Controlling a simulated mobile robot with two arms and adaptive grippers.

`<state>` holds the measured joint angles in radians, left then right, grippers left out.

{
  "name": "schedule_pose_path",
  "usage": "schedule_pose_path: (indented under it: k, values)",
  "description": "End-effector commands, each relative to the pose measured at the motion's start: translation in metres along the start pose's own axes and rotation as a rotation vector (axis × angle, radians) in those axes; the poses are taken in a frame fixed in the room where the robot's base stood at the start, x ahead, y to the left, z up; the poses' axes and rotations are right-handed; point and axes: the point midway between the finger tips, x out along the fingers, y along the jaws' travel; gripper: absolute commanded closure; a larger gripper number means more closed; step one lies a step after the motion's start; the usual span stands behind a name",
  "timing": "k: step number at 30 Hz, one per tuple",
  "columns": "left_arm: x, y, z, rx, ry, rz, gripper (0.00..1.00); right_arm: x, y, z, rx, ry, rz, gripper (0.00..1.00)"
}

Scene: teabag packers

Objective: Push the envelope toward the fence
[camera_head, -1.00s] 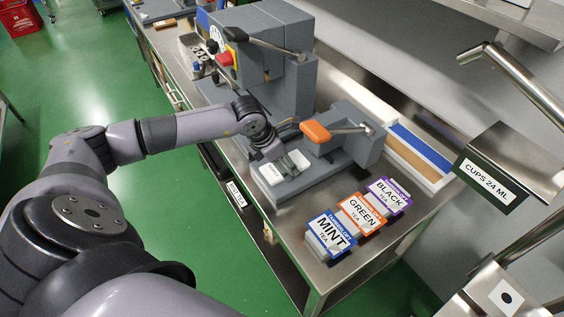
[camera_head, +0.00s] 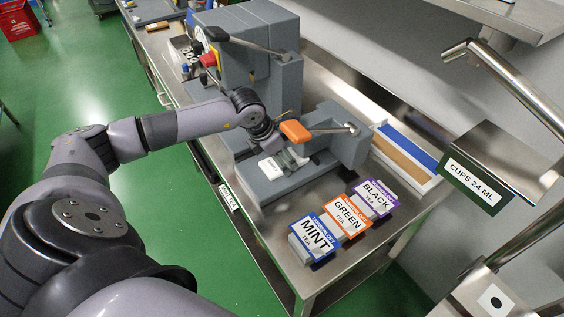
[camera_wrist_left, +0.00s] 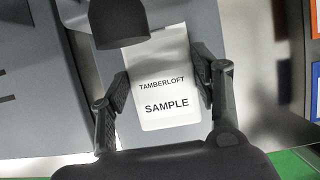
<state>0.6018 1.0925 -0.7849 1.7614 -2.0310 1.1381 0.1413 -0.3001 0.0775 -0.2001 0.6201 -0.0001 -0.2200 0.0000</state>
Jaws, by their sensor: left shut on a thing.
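The envelope (camera_head: 270,172) is a small white packet lying on the grey base of a sealer with an orange-handled lever (camera_head: 295,131). In the left wrist view the envelope (camera_wrist_left: 166,95) reads "TAMBERLOFT SAMPLE". My left gripper (camera_head: 290,158) is low over the base, below the lever. In the left wrist view the gripper (camera_wrist_left: 163,85) has one dark finger at each side edge of the envelope, shut on it. The envelope's far end is partly hidden by a dark rounded part. I cannot clearly make out the fence. My right gripper is not in view.
Mint (camera_head: 315,237), green (camera_head: 347,215) and black (camera_head: 376,198) tea boxes stand near the right end of the steel table (camera_head: 285,240). A larger grey machine (camera_head: 245,60) stands behind my left gripper. A white tray (camera_head: 428,187) lies right of the sealer.

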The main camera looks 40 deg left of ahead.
Motion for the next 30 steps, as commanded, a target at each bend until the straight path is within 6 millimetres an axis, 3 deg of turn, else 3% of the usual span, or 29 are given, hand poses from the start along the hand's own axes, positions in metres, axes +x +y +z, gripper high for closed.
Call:
schedule_pose_path:
  k: [11, 12, 22, 30]
  values:
    - [0.000, 0.004, 0.000, -0.002, 0.001, 0.000, 0.69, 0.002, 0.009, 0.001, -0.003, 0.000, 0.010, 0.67]
    - [0.000, 0.004, 0.000, -0.002, 0.001, 0.000, 0.42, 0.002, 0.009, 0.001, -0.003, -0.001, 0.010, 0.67]
    - [0.000, 0.003, 0.000, -0.002, 0.001, 0.000, 0.20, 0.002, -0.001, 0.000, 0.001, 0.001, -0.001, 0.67]
    - [0.000, 0.003, 0.000, -0.002, 0.001, 0.000, 0.19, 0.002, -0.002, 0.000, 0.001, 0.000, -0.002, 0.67]
